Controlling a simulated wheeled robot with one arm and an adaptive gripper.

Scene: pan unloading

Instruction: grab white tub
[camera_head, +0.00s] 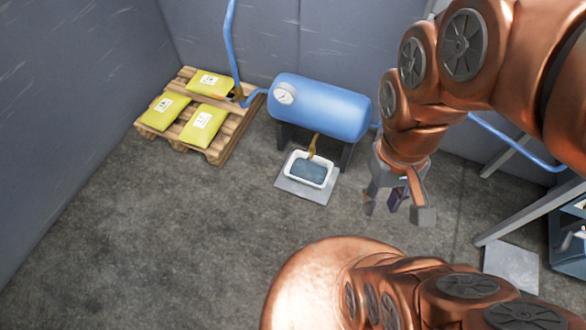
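The white tub (328,184) is a small rectangular basin with a white rim and a dark bluish inside, perhaps liquid. It sits on a flat grey plate (292,187) on the floor, in front of the blue tank. A yellow-brown spout (313,143) hangs from the tank over the tub's back edge. My gripper (396,212) hangs to the right of the tub and apart from it, with its fingers pointing down. Its fingers are spread, with a gap between them. A small dark purple piece shows between the fingers; I cannot tell what it is.
The blue tank (325,107) with a gauge stands on dark legs behind the tub. A wooden pallet (216,156) with yellow bags (203,125) lies at the left. A grey leg and a bluish crate (562,245) are at the right. The floor left of the tub is clear.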

